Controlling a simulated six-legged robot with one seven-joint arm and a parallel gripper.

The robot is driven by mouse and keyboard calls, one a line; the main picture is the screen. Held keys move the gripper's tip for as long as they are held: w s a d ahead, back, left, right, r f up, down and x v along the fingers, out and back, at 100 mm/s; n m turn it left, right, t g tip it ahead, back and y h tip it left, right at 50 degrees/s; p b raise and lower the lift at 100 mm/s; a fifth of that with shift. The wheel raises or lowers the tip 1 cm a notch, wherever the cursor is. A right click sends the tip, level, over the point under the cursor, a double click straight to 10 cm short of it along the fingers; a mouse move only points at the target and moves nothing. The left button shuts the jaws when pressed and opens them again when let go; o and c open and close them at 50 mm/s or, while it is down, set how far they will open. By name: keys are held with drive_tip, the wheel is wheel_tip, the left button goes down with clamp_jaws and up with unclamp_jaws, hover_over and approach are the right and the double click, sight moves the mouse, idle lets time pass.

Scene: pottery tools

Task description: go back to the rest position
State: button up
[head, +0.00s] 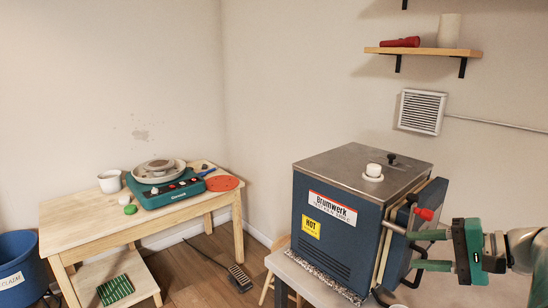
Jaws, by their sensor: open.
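My gripper (412,250) is at the right in the head view, with its two green fingers apart, one above the other, pointing left. Nothing shows between them. The fingertips are beside the door side of the blue kiln (330,238), close to a lever with a red knob (425,214) and a dark handle. I cannot tell whether the fingers touch any of it. The kiln door (432,203) is seen nearly edge-on, so I cannot tell if it is fully closed.
The kiln stands on a grey table (465,290). A wooden table (75,225) at the left holds a teal pottery wheel (168,188) and a white mug (110,181). A wall shelf (425,51) is above the kiln. A blue bucket (20,262) and a foot pedal (240,277) are on the floor.

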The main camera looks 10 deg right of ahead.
drive_tip(key=s+a+f+n+g+h, duration=0.1)
drive_tip(key=s+a+f+n+h, duration=0.1)
drive_tip(key=a, duration=0.6)
drive_tip(key=s+a+f+n+g+h, duration=0.2)
drive_tip(key=a+f+n+h, duration=0.1)
drive_tip(key=a, duration=0.5)
drive_tip(key=s+a+f+n+g+h, duration=0.1)
drive_tip(key=s+a+f+n+h, duration=0.1)
drive_tip(key=a+n, duration=0.4)
drive_tip(key=shift+a+f+g+h, duration=0.4)
drive_tip(key=shift+a+f+h, duration=0.45)
drive_tip(key=shift+a+h, duration=0.25)
